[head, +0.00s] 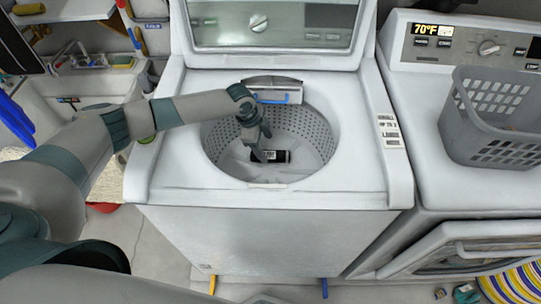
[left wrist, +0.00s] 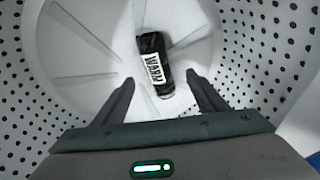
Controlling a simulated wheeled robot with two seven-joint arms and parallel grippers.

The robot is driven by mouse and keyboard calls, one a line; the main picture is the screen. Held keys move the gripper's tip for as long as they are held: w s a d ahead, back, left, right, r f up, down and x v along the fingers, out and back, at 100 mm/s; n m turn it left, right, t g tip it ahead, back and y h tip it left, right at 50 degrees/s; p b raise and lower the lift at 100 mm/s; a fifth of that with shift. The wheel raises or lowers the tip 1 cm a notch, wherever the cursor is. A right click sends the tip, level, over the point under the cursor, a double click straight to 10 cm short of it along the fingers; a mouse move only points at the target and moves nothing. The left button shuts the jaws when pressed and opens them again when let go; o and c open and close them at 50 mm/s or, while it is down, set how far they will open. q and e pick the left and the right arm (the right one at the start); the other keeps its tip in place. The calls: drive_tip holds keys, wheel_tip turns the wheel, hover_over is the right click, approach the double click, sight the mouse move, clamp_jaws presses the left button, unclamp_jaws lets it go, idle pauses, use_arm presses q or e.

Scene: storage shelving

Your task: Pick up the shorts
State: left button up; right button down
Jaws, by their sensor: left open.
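A dark rolled bundle with a white label (head: 276,156), which may be the shorts, lies on the bottom of the open washer drum (head: 317,130). In the left wrist view the bundle (left wrist: 154,62) lies beyond the fingertips, roughly between their lines, with its label facing up. My left gripper (head: 259,149) reaches down into the drum from the left, above and close to the bundle. Its two fingers (left wrist: 160,78) are spread apart with nothing between them. My right gripper is not in view.
The washer's raised lid (head: 272,62) stands behind the drum opening. A grey laundry basket (head: 495,118) sits on the machine to the right. A sink (head: 95,85) is at the left. The perforated drum wall surrounds my left gripper.

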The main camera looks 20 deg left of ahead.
sight(269, 153)
use_arm(q)
drive_tip(key=shift+x, duration=2.8)
drive_tip(key=c, duration=1.2)
